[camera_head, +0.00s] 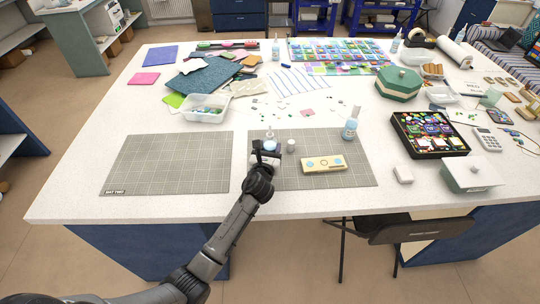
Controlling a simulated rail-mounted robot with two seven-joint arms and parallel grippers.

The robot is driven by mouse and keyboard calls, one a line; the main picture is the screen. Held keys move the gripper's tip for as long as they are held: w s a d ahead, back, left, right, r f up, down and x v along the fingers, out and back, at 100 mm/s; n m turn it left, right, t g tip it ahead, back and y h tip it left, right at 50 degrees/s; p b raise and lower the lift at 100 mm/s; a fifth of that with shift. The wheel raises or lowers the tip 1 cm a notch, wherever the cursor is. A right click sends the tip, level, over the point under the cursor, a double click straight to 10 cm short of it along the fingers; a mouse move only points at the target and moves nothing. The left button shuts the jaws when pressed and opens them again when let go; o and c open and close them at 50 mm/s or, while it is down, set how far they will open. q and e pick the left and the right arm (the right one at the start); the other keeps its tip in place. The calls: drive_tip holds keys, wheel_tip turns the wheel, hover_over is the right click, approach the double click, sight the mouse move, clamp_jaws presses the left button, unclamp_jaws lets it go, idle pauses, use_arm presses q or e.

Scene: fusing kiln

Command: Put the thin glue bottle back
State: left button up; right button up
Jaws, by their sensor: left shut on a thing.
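My left gripper (269,146) is over the left part of the right grey cutting mat (350,177). It is shut on a small pale bottle (270,134) with a narrow tip, which looks like the thin glue bottle. The gripper hides most of the bottle, and I cannot tell whether its base touches the mat. A larger clear bottle with blue contents (350,124) stands upright to the right, at the mat's far edge. More bottles stand at the back (276,50) and back right (396,41). My right gripper is not in view.
A small whitish jar (291,146) and a cream panel with round inlays (323,163) sit close right of my gripper. A clear tub (206,112) stands back left. The left cutting mat (165,163) is bare. A black tray (430,135) and green box (398,84) stand right.

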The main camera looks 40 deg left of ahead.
use_arm(q)
wheel_tip(320, 180, down, 3)
drive_tip(key=shift+f+b, duration=0.1)
drive_tip(key=shift+b, duration=0.5)
drive_tip(key=shift+o, duration=0.7)
drive_tip(key=shift+f, duration=0.15)
drive_tip(key=o, duration=0.5)
